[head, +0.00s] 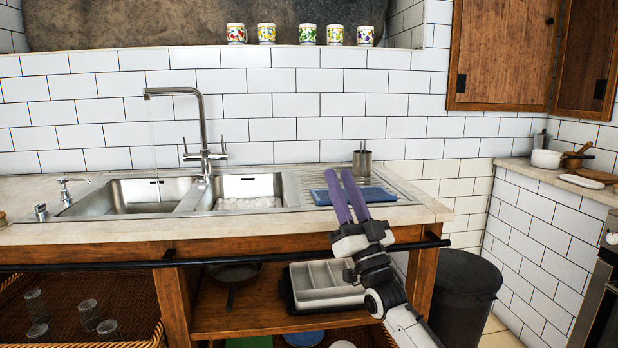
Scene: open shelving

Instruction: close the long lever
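The tall metal faucet (203,130) stands behind the double sink. A thin stream of water (153,130) falls from its spout into the left basin (130,196). At its base are a left lever (185,149) and a right lever (222,148), both small in view; I cannot tell which is the long one. My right gripper (338,171) has purple fingers pointing up and away over the drainboard, right of the faucet and apart from it. A narrow gap shows between its fingers, and nothing is seen held. My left gripper is not in view.
A blue cloth (375,194) and a metal cup (362,163) are on the drainboard near my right gripper. A separate small tap (67,188) stands left of the sink. A black rail (215,261) runs along the counter front. The space above the right basin is clear.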

